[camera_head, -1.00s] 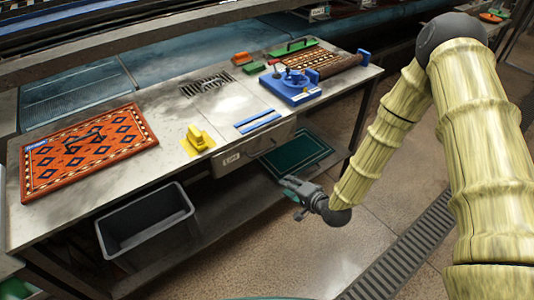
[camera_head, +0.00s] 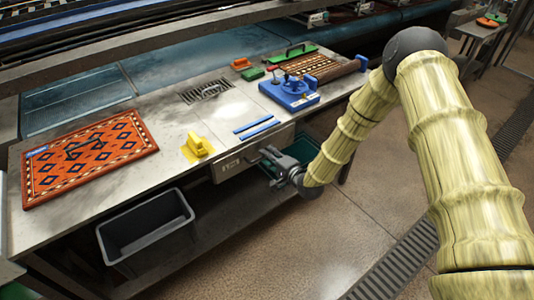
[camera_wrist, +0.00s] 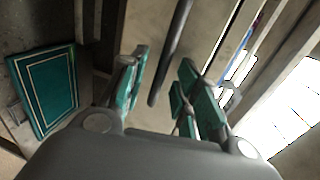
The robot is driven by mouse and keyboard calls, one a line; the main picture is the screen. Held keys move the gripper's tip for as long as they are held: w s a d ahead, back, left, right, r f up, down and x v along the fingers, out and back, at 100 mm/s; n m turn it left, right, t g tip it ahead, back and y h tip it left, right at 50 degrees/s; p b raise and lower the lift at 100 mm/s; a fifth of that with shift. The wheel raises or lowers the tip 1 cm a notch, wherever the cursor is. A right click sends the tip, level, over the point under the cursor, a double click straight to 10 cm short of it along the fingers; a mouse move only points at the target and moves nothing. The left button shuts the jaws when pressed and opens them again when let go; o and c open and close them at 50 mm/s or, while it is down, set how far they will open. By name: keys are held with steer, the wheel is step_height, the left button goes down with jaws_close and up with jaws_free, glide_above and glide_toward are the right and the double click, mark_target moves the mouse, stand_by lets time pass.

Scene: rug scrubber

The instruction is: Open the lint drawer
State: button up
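The lint drawer (camera_head: 235,162) is a grey metal front with a small label, set under the worktop edge. It looks closed. My gripper (camera_head: 266,158) is in front of its right part and hides the handle in the head view. In the wrist view, the dark bar handle (camera_wrist: 171,50) runs into the gap between the green-padded fingers of my gripper (camera_wrist: 162,92). The fingers are apart, with gaps showing beside the bar. I cannot tell whether either finger touches it.
A grey bin (camera_head: 145,228) stands below. A green mat (camera_wrist: 45,90) lies on the lower shelf.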

steer(key=shift+x, duration=0.9)
jaws_close()
